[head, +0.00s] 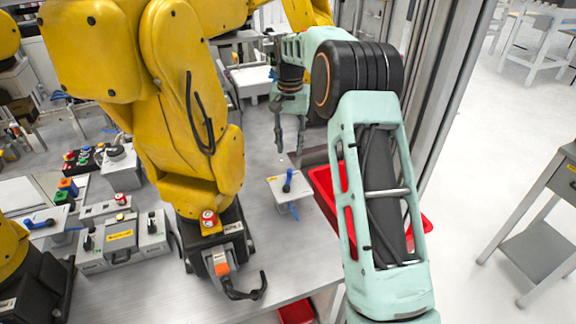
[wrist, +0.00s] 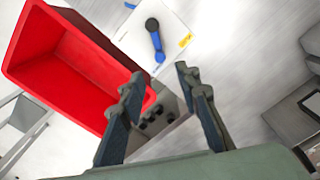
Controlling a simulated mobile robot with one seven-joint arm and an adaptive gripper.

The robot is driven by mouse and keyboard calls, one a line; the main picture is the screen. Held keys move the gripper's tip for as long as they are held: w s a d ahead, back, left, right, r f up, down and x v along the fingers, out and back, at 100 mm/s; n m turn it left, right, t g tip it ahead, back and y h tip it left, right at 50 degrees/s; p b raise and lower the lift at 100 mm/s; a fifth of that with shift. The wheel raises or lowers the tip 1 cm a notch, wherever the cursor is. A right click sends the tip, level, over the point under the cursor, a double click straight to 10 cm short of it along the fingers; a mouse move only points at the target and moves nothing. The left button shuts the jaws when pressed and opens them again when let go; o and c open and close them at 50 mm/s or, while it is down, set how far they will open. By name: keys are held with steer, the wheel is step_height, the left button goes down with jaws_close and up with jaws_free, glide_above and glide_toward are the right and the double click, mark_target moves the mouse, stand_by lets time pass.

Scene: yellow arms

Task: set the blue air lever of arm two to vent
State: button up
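A blue lever (head: 287,181) with a dark pivot stands on a small white plate (head: 275,190) on the table, beside the middle yellow arm. In the wrist view the lever (wrist: 157,42) shows its round black pivot at the top and its blue handle pointing down toward my fingers; a yellow label is on the plate (wrist: 180,22). My gripper (head: 290,135) hangs above and behind the plate in the head view, fingers down and apart. In the wrist view my gripper (wrist: 160,80) is open and empty, with the lever beyond the fingertips, not touched. I cannot read the plate's label.
A red bin (wrist: 65,60) stands beside the plate; it also shows behind my arm (head: 322,190). The middle yellow arm (head: 190,100) stands close to the left. Another blue lever (head: 38,223) lies far left, near control boxes (head: 123,240). A grey block (wrist: 158,115) shows between my fingers.

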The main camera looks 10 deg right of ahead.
mark_target(289, 170)
step_height(289, 170, down, 9)
steer(key=shift+p, duration=0.5)
steer(key=shift+c, duration=0.5)
jaws_close()
